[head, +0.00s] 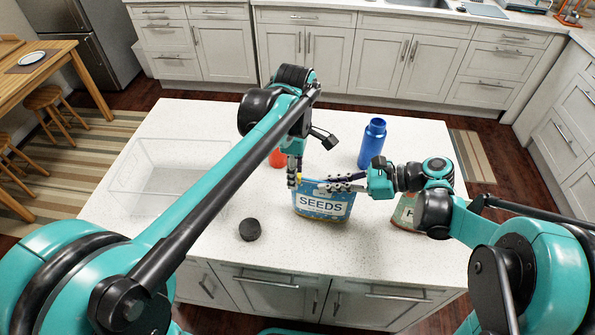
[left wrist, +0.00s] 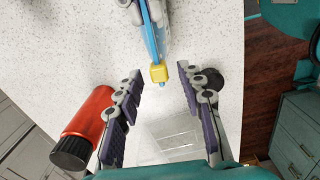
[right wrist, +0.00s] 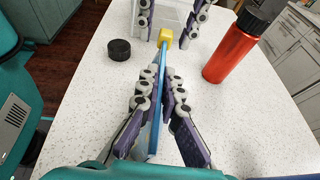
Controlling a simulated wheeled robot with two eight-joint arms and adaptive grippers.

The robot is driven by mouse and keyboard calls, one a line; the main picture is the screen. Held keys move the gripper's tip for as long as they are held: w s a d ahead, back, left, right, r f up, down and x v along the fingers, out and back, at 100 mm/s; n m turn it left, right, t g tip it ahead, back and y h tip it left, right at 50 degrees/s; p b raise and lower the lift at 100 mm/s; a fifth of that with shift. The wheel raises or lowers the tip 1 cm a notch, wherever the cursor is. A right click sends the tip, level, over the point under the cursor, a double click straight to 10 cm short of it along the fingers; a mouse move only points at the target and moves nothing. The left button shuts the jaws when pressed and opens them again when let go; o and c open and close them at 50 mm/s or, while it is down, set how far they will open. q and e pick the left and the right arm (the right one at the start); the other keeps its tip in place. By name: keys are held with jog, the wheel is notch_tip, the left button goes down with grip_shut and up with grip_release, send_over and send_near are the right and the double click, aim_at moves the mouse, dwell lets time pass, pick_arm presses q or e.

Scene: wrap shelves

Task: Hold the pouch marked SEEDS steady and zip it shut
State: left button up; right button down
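The blue SEEDS pouch (head: 322,206) stands upright on the counter. Its yellow zip slider (left wrist: 158,73) is at the pouch's left end; it also shows in the right wrist view (right wrist: 165,38). My left gripper (head: 294,180) is open at that end. Its fingers (left wrist: 161,79) stand on either side of the slider, with a gap on both sides. My right gripper (right wrist: 163,75) is closed around the pouch's upper part from the right, one finger against each face. The pouch (right wrist: 154,140) shows edge-on between those fingers.
A red bottle with a black cap (right wrist: 230,48) and a blue bottle (head: 372,143) stand behind the pouch. A black round lid (head: 250,230) lies front left. A clear tray (head: 150,190) is at left. Another pouch (head: 404,212) is partly hidden behind my right arm.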

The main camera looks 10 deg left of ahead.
pick_arm(q)
notch_tip(320, 180, up, 12)
dwell(0.6)
pick_arm(e)
jog(key=c, duration=1.6)
grip_release()
jog(key=shift+c, duration=0.2)
